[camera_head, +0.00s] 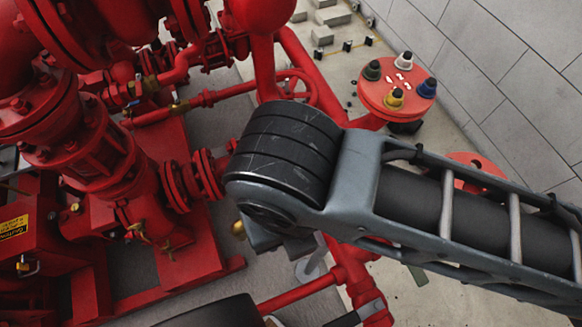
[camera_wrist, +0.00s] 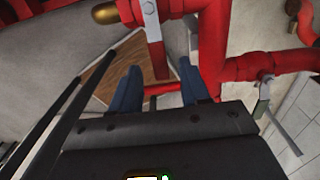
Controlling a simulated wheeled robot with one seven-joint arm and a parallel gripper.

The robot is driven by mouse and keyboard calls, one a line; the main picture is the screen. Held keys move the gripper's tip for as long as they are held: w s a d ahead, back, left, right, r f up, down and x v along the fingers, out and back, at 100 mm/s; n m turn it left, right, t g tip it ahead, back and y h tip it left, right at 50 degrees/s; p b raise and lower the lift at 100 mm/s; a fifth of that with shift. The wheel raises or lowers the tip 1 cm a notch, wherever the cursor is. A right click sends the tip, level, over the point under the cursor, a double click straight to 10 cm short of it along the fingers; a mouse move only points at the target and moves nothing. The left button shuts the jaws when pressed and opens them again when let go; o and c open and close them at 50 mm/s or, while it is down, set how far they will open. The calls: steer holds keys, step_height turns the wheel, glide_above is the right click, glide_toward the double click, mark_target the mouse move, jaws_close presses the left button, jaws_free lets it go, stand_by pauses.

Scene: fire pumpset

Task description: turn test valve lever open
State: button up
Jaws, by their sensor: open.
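In the wrist view my gripper (camera_wrist: 160,82) is open, its two blue fingers apart with nothing held between them. A second grey lever (camera_wrist: 283,130) sticks out from the red pipework to the right of the fingers. I cannot tell for certain which is the test valve lever.
Red pump casings and pipes (camera_head: 100,150) fill the left. A round red flange (camera_head: 396,92) with several coloured caps stands near the grey wall (camera_head: 500,60). In the wrist view a brown panel (camera_wrist: 112,65) lies behind the fingers. Pipes run close around the gripper.

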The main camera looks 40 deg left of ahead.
steer(key=shift+f, duration=0.6)
jaws_close()
stand_by(0.3)
